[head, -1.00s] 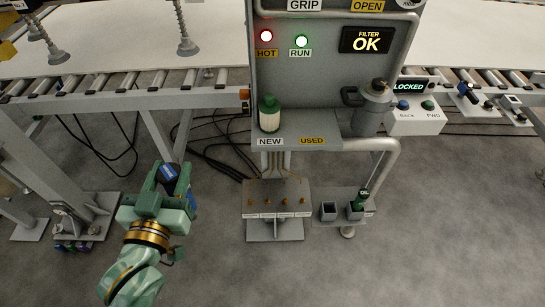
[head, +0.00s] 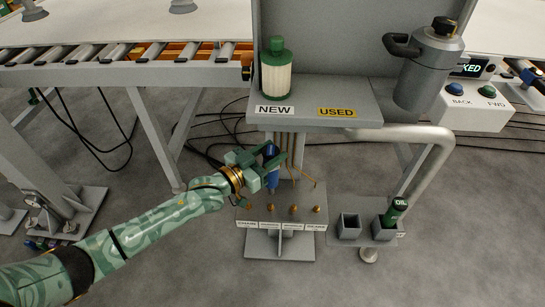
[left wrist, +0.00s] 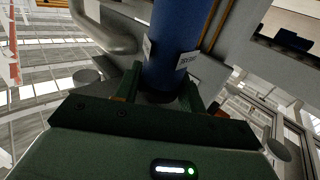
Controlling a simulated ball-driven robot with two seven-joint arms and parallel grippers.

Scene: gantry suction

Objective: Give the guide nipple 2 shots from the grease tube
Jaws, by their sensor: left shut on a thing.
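My left gripper (head: 264,168) is shut on the blue grease tube (head: 271,152). The tube stands roughly upright above the nipple block (head: 281,243). In the left wrist view, the tube (left wrist: 176,42) with its white label sits between the gripper's fingers (left wrist: 160,92). Several brass nipples (head: 294,210) stand in a row along the block, each above a small white label that is too small to read surely. The tube's lower end is over the left part of the row. Whether it touches a nipple I cannot tell. My right gripper is out of view.
Above the block is a grey shelf marked NEW and USED (head: 337,112), with a green-capped white filter (head: 276,72). Thin copper pipes (head: 291,160) rise behind the block. To the right are an empty grey holder (head: 349,228) and a green oil bottle (head: 396,210) in another holder.

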